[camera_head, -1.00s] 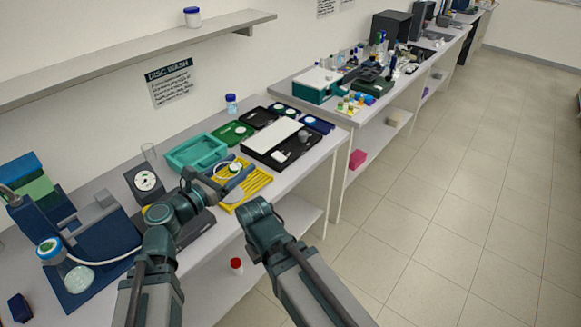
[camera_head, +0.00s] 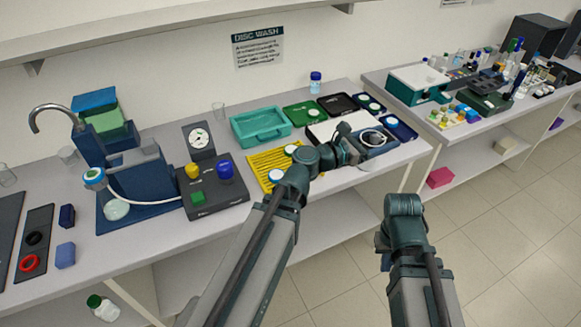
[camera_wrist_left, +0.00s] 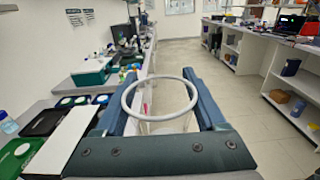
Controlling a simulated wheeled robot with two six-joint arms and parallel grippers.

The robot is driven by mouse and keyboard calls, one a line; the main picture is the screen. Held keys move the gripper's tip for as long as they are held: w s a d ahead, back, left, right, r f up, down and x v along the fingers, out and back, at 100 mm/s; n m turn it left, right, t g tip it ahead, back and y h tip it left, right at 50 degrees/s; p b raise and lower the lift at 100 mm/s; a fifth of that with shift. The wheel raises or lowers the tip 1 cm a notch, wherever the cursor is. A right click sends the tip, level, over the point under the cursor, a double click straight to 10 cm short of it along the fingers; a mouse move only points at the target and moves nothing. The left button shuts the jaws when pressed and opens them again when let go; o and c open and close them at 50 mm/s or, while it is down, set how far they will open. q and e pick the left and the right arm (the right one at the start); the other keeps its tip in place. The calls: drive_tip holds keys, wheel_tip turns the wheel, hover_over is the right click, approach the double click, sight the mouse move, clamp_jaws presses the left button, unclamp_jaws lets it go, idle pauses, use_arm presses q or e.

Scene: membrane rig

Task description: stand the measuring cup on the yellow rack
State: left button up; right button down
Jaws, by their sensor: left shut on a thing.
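My left gripper (camera_head: 374,143) is shut on the clear measuring cup (camera_head: 374,137), to the right of the yellow rack. In the left wrist view, the cup (camera_wrist_left: 162,124) sits upright between the two fingers, its round rim facing up. The yellow rack (camera_head: 262,162) lies on the bench, left of my left gripper and partly hidden by my left arm. White discs lie on it. My right gripper (camera_head: 384,246) is low in front of the bench, and its jaws are not clear.
A teal tray (camera_head: 261,124) stands behind the rack. A dark box with a gauge and coloured knobs (camera_head: 212,190) stands left of it. A clear glass (camera_head: 218,112) and blue-capped bottle (camera_head: 315,83) stand at the back.

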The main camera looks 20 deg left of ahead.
use_arm(q)
drive_tip(key=w+a+f+n+t+y+b, duration=0.2)
drive_tip(key=w+a+f+n+y+b, duration=0.15)
drive_tip(key=a, duration=0.65)
drive_tip(key=w+a+f+n+t+y+b, duration=0.25)
drive_tip(key=w+a, duration=0.25)
drive_tip(key=a, duration=0.5)
drive_tip(key=n+y+b, duration=0.3)
drive_tip(key=y, duration=0.4)
hover_over(269, 155)
wheel_tip(269, 155, down, 4)
wheel_tip(269, 155, down, 6)
drive_tip(key=b, duration=0.6)
drive_tip(key=shift+f, duration=0.15)
wheel_tip(269, 155, down, 4)
drive_tip(key=b, duration=0.3)
drive_tip(key=shift+w+r+b, duration=0.1)
drive_tip(key=shift+r+b, duration=0.1)
drive_tip(key=shift+b, duration=0.15)
drive_tip(key=shift+f, duration=0.15)
drive_tip(key=o, duration=1.1)
